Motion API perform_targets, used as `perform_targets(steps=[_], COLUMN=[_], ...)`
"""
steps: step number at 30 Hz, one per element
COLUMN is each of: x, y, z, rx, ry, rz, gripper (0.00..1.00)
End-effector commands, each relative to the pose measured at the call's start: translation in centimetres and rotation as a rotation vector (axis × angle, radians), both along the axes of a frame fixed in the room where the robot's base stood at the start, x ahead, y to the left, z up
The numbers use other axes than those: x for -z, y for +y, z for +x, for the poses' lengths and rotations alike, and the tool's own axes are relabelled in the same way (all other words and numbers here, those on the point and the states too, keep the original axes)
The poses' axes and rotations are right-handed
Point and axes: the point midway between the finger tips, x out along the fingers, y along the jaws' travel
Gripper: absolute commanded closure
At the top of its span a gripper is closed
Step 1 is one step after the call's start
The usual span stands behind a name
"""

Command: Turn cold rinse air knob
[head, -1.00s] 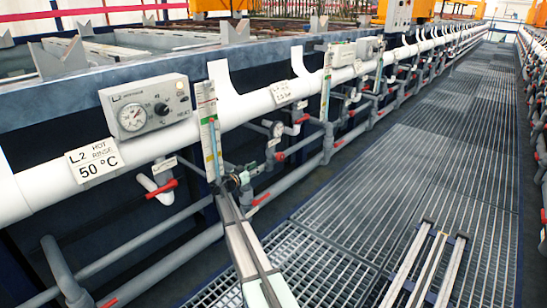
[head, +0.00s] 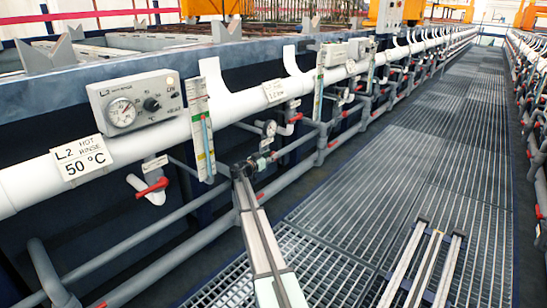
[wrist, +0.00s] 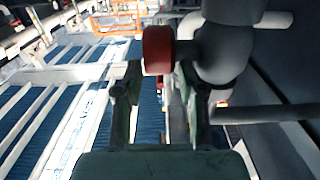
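My gripper (wrist: 157,72) shows in the wrist view with its two fingers spread apart. The knob is joined to a grey rounded valve body (wrist: 222,55) on the right. In the head view, my gripper (head: 262,161) is at the pipes below a white label (head: 274,91), whose writing is too small to read. Which knob is in front of it is hard to make out there.
A white pipe (head: 230,107) runs along the blue tank wall. A gauge box (head: 135,103), a label reading "L2 hot rinse 50 °C" (head: 82,158) and a red-handled valve (head: 152,187) are at the left. Grey pipes run low along the wall. The grated walkway (head: 400,180) is clear.

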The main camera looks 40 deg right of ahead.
Motion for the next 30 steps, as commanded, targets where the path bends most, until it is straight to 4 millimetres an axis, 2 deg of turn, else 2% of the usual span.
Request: perform_targets(steps=[1, 6, 17, 18, 20, 21, 30], x=[0.2, 0.1, 0.0, 0.0, 0.0, 0.0, -0.2], y=[-0.8, -2.2, -2.7, -2.7, -2.6, -2.6, -2.7], z=[0.4, 0.6, 0.7, 0.7, 0.7, 0.7, 0.7], rx=[0.0, 0.0, -0.001, -0.001, -0.001, -0.001, -0.001], ry=[0.0, -0.001, 0.0, 0.0, 0.0, 0.0, 0.003], rz=[0.0, 0.0, 0.0, 0.0, 0.0, 0.0, 0.013], gripper=[0.6, 0.6, 0.6, 0.64, 0.85, 0.99, 1.0])
